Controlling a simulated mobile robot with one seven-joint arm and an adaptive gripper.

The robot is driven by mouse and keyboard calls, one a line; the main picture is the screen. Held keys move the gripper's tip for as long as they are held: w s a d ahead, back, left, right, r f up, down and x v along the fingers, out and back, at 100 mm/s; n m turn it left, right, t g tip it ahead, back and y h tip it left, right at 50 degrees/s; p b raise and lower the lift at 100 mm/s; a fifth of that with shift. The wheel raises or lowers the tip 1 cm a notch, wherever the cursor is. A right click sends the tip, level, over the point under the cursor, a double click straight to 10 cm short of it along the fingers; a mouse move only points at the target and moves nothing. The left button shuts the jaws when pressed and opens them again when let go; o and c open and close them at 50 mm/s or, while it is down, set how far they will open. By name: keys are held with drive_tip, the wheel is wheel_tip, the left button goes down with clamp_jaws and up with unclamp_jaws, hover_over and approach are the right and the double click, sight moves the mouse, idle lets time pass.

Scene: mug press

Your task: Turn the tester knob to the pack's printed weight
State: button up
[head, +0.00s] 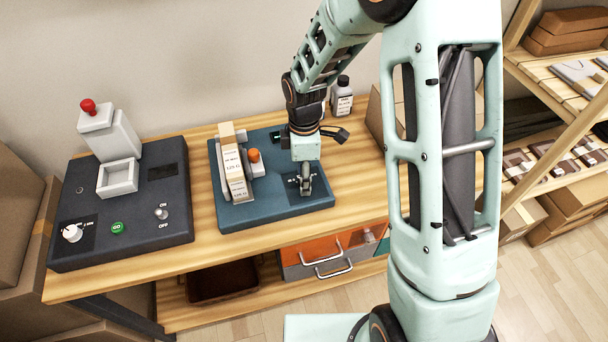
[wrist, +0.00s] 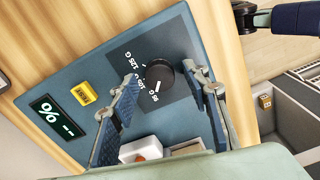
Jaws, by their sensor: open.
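The tester is a blue base (head: 270,216) on the wooden bench, also filling much of the wrist view (wrist: 105,70). Its round black knob (wrist: 161,73) sits on a dark dial plate with printed marks, 105 G and 125 G among them. The white pointer line on the knob faces the lowest mark, which looks like 85 G. A tan pack (head: 229,150) stands on the tester; its white label appears to read 125 G. My gripper (head: 305,190) is over the dial, open, its fingers (wrist: 164,79) on either side of the knob. Contact is unclear.
A yellow button (wrist: 83,93) and a lit % display (wrist: 51,116) are on the tester. An orange-topped part (head: 254,156) stands beside the pack. A dark press unit (head: 125,225) with a white knob is left.

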drive_tip(key=c, duration=1.2)
drive_tip(key=shift+o, duration=0.2)
drive_tip(key=shift+m, duration=0.4)
drive_tip(key=m+b, duration=0.2)
drive_tip(key=m, duration=0.1)
drive_tip(key=shift+m, duration=0.4)
drive_tip(key=m+b, duration=0.1)
drive_tip(key=m, duration=0.4)
drive_tip(key=shift+b, duration=0.3)
drive_tip(key=m+b, duration=0.1)
drive_tip(key=m, duration=0.5)
drive_tip(key=shift+w+m, duration=0.1)
drive_tip(key=shift+m, duration=2.1)
